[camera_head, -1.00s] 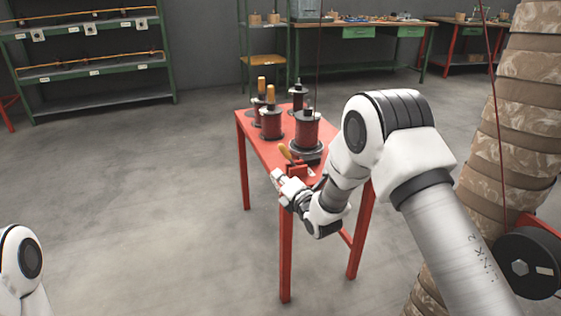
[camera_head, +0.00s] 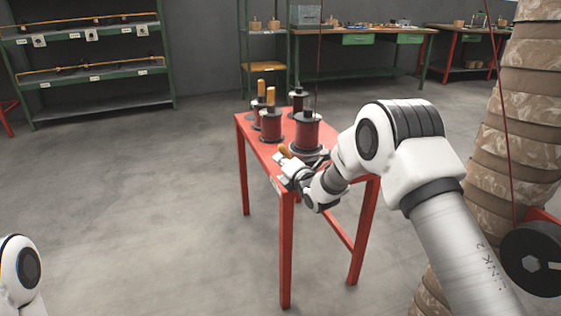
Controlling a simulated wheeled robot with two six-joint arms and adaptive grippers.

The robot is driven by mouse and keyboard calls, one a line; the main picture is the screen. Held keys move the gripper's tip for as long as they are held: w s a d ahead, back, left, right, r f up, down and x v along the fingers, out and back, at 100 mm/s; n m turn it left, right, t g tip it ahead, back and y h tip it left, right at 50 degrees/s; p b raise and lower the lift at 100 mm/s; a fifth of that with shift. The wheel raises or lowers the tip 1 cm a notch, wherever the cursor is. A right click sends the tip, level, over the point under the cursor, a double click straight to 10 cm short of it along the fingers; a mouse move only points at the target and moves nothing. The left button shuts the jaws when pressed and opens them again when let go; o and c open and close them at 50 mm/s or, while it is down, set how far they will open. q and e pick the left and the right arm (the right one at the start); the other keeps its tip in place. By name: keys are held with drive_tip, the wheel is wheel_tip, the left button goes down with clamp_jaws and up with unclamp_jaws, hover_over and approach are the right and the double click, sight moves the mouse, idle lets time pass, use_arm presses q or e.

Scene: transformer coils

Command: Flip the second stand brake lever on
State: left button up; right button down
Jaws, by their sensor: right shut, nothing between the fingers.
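A red table (camera_head: 262,163) holds several dark red coils on stands. A brake lever with an orange-yellow handle (camera_head: 285,151) shows at the table's front, by the nearest coil (camera_head: 307,130). My right gripper (camera_head: 280,159) is shut and empty, right at the handle and just below it in the picture. I cannot tell whether they touch. The gripper and wrist hide the lever's lower part and the stand's front. The lever's exact position is too small to tell. My left gripper is not in view; only part of my left arm shows at the bottom left.
Green shelving (camera_head: 92,105) stands at the back left, and a workbench (camera_head: 358,40) at the back. A large tan-wrapped column (camera_head: 525,110) and a black reel (camera_head: 533,262) are at right. The floor at left is clear.

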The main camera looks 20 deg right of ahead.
drive_tip(key=shift+d+r+m+p, duration=0.25)
drive_tip(key=shift+d+m+p, duration=0.05)
drive_tip(key=shift+m, duration=0.2)
drive_tip(key=shift+d+r+m+p, duration=0.5)
drive_tip(key=shift+d+m, duration=0.1)
drive_tip(key=shift+m, duration=0.4)
drive_tip(key=shift+d+r+m+t+y+p, duration=0.2)
drive_tip(key=shift+d+m, duration=0.25)
drive_tip(key=shift+m, duration=0.15)
drive_tip(key=shift+d+r+m+t+y+p, duration=0.1)
drive_tip(key=shift+d+r+m+t+p, duration=0.1)
drive_tip(key=shift+d+m, duration=0.35)
drive_tip(key=d+m, duration=0.1)
drive_tip(key=m, duration=0.1)
drive_tip(key=d+m+p, duration=0.1)
drive_tip(key=d+m, duration=0.1)
drive_tip(key=m, duration=0.1)
drive_tip(key=shift+w+d+t, duration=0.1)
drive_tip(key=shift+t, duration=0.2)
drive_tip(key=shift+d+m, duration=0.25)
drive_tip(key=shift+m, duration=0.1)
drive_tip(key=shift+d, duration=0.3)
drive_tip(key=shift+d, duration=0.1)
